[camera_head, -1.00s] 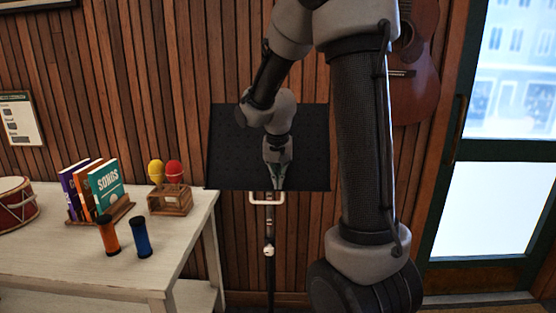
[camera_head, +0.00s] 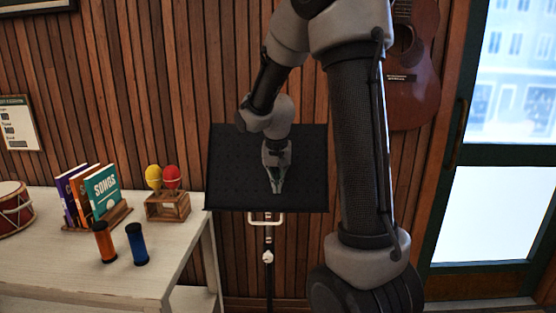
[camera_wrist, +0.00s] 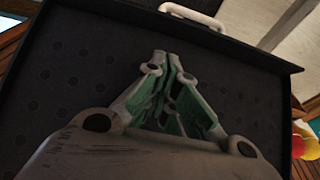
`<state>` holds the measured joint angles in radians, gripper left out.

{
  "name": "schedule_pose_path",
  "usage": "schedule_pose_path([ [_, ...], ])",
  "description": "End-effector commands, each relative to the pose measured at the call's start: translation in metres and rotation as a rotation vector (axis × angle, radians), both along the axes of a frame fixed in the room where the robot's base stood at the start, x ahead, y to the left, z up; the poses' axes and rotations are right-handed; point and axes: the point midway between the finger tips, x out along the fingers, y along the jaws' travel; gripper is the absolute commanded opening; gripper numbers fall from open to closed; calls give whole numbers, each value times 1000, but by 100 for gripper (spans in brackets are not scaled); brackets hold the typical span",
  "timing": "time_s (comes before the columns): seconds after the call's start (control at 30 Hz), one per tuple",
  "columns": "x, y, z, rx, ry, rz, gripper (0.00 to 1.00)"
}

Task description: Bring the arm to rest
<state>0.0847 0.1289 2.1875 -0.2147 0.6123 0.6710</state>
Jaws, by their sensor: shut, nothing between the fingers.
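My gripper (camera_head: 277,190) is shut and empty, pointing down in front of the black music stand (camera_head: 312,175) in the head view. In the wrist view my gripper (camera_wrist: 168,58) shows its fingertips together, with the dark perforated stand plate (camera_wrist: 60,75) behind them. I cannot tell whether the fingers touch the plate. My arm is bent, with its upper part rising at the right of the head view and the wrist hanging lower at the middle.
A pale table (camera_head: 60,265) at left holds a drum (camera_head: 14,210), books (camera_head: 102,188), a wooden box (camera_head: 168,206) with yellow and red maracas, and orange (camera_head: 104,242) and blue (camera_head: 137,243) shakers. A guitar (camera_head: 415,75) hangs right, beside a glass door (camera_head: 490,200).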

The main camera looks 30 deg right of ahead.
Motion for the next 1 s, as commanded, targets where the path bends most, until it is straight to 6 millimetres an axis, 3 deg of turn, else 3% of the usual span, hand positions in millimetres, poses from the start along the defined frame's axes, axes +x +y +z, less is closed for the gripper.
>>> schedule_pose_path([
  [0.2,-12,8,53,1,-4,2,0],
  [0.43,-19,13,82,2,-1,1,0],
  [0.7,-20,14,87,-1,3,8,0],
  [0.83,-25,15,84,-14,31,95,0],
  [0.93,-55,21,66,-8,110,220,0],
  [1.0,-87,28,66,-2,130,313,0],
])
